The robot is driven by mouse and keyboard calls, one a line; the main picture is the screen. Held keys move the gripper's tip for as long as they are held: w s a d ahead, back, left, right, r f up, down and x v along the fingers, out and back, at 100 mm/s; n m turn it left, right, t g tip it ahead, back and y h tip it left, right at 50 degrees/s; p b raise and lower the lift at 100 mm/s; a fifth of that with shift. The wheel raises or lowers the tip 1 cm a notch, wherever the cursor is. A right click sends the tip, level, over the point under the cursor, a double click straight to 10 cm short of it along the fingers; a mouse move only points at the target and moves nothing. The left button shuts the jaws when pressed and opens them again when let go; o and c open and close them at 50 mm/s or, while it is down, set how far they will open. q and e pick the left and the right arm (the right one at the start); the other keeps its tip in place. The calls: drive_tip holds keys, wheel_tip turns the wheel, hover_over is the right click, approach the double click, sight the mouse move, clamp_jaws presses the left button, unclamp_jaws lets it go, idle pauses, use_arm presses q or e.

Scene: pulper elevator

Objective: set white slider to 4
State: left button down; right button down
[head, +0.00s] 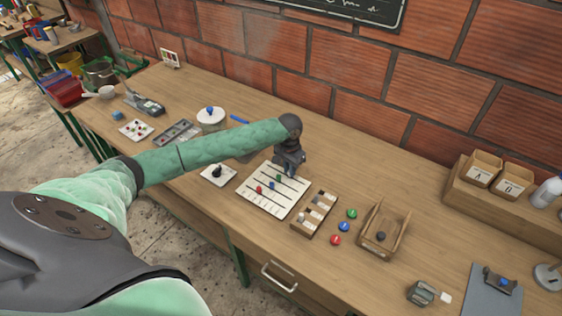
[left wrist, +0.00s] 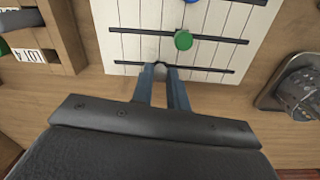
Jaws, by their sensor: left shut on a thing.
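The white slider board (head: 270,207) lies on the wooden table, with dark slots and coloured knobs. The red knob (head: 258,189), the blue knob (head: 271,184) and the green knob (head: 279,178) show in the head view. My left gripper (head: 290,172) is over the far edge of the board and hides the white slider there. In the left wrist view my left gripper (left wrist: 161,74) is shut on the white slider (left wrist: 160,71), a pale knob on the slot nearest the board's edge. The green knob (left wrist: 183,40) sits one slot over. My right gripper is out of view.
A compartmented wooden tray (head: 314,213) is right of the board, then several coloured discs and an open wooden box (head: 381,235). A white plate with a black knob (head: 217,173) lies to the left. The brick wall (head: 330,90) bounds the table's back.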

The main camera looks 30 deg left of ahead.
use_arm(q)
drive_tip(key=shift+d, duration=0.1)
drive_tip(key=c, duration=1.3)
unclamp_jaws()
drive_tip(key=shift+c, duration=0.2)
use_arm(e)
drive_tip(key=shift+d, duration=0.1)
